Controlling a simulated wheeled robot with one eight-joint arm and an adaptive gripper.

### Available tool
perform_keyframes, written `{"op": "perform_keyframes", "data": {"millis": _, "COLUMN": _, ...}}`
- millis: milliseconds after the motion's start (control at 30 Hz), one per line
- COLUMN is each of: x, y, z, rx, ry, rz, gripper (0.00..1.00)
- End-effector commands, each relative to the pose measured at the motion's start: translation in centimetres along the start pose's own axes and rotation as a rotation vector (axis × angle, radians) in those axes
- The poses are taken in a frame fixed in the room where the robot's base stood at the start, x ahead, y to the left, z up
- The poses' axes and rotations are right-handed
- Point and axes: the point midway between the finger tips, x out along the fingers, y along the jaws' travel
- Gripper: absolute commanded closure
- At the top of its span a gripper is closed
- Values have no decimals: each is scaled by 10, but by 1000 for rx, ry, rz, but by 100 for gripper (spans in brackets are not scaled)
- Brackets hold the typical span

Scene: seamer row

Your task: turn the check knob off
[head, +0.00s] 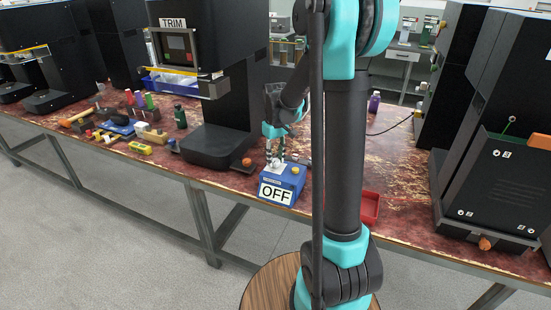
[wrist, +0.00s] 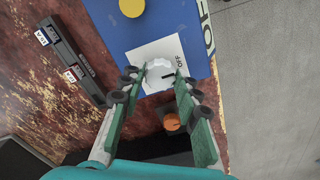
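The check knob (wrist: 159,75) is a white round knob with a dark pointer line aimed right in the wrist view. It sits on a white plate (wrist: 150,52) printed "OFF" near its right corner; the pointer lies below that word. The plate is on a blue box (head: 282,188) with a large "OFF" sign on its front. My gripper (wrist: 156,80) is open, its two fingers straddling the knob. The right fingertip is very near the knob; contact is unclear. In the head view my gripper (head: 275,158) is over the box and partly hides the knob.
A yellow button (wrist: 132,7) is on the same box. An orange knob (wrist: 172,122) is on the dark machine base beside it. The black TRIM machine (head: 215,145) stands left of the box. A red tray (head: 370,208) is to the right, partly behind my arm.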

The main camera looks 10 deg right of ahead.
Motion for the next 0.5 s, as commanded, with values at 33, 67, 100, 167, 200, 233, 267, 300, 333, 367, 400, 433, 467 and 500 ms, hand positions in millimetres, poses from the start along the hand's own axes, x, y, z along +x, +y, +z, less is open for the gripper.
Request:
{"op": "perform_keyframes", "data": {"millis": 33, "x": 0, "y": 0, "z": 0, "rx": 0, "ry": 0, "rz": 0, "gripper": 60}}
{"op": "perform_keyframes", "data": {"millis": 67, "x": 0, "y": 0, "z": 0, "rx": 0, "ry": 0, "rz": 0, "gripper": 56}}
{"op": "perform_keyframes", "data": {"millis": 100, "x": 0, "y": 0, "z": 0, "rx": 0, "ry": 0, "rz": 0, "gripper": 51}}
{"op": "perform_keyframes", "data": {"millis": 167, "x": 0, "y": 0, "z": 0, "rx": 0, "ry": 0, "rz": 0, "gripper": 49}}
{"op": "perform_keyframes", "data": {"millis": 200, "x": 0, "y": 0, "z": 0, "rx": 0, "ry": 0, "rz": 0, "gripper": 49}}
{"op": "perform_keyframes", "data": {"millis": 233, "x": 0, "y": 0, "z": 0, "rx": 1, "ry": 0, "rz": 0, "gripper": 49}}
{"op": "perform_keyframes", "data": {"millis": 267, "x": 0, "y": 0, "z": 0, "rx": 1, "ry": 0, "rz": 0, "gripper": 49}}
{"op": "perform_keyframes", "data": {"millis": 300, "x": 0, "y": 0, "z": 0, "rx": 1, "ry": 0, "rz": 0, "gripper": 49}}
{"op": "perform_keyframes", "data": {"millis": 333, "x": 0, "y": 0, "z": 0, "rx": 1, "ry": 0, "rz": 0, "gripper": 49}}
{"op": "perform_keyframes", "data": {"millis": 367, "x": 0, "y": 0, "z": 0, "rx": 1, "ry": 0, "rz": 0, "gripper": 49}}
{"op": "perform_keyframes", "data": {"millis": 400, "x": 0, "y": 0, "z": 0, "rx": 1, "ry": 0, "rz": 0, "gripper": 49}}
{"op": "perform_keyframes", "data": {"millis": 433, "x": -1, "y": 0, "z": 0, "rx": 1, "ry": 0, "rz": 0, "gripper": 49}}
{"op": "perform_keyframes", "data": {"millis": 467, "x": -2, "y": 0, "z": 0, "rx": 1, "ry": 0, "rz": 0, "gripper": 49}}
{"op": "perform_keyframes", "data": {"millis": 500, "x": -5, "y": 0, "z": 0, "rx": 1, "ry": 0, "rz": 0, "gripper": 49}}
